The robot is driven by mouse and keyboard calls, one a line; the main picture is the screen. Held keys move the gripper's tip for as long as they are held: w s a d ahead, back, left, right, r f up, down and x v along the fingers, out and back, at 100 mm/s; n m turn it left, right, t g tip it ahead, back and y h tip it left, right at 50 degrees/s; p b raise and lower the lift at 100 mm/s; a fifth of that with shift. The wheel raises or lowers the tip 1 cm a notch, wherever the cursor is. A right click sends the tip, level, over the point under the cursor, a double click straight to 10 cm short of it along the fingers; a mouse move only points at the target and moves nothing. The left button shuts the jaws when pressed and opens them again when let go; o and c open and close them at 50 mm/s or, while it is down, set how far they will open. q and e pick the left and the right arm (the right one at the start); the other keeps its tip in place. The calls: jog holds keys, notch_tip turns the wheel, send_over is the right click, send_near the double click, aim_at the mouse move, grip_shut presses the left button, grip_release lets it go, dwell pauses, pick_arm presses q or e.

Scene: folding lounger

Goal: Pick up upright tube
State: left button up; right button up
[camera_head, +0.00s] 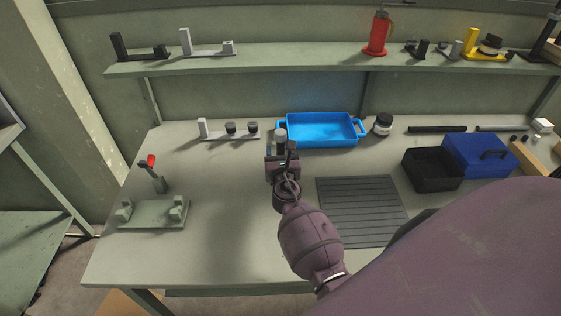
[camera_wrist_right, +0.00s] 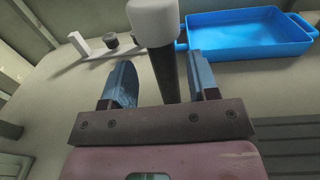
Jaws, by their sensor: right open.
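The upright tube (camera_wrist_right: 165,72) is dark with a pale, rounded top and stands on the workbench (camera_head: 225,235). In the head view its pale top (camera_head: 280,134) shows just behind my right gripper (camera_head: 281,155), which hides its lower part. In the right wrist view the tube rises between the two blue-grey fingers of my right gripper (camera_wrist_right: 160,82). The fingers are open, with a gap visible on each side of the tube. My left gripper is not in view.
A blue tray (camera_head: 322,143) stands close behind and right of the tube. A grey holder with dark knobs (camera_head: 230,137) is left of it. A ribbed mat (camera_head: 360,215), black bin (camera_head: 432,172) and blue box (camera_head: 465,150) lie right.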

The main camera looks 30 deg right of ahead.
jog(key=x, duration=0.4)
jog(key=shift+d+r, duration=0.2)
jog(key=shift+r, duration=0.05)
grip_shut()
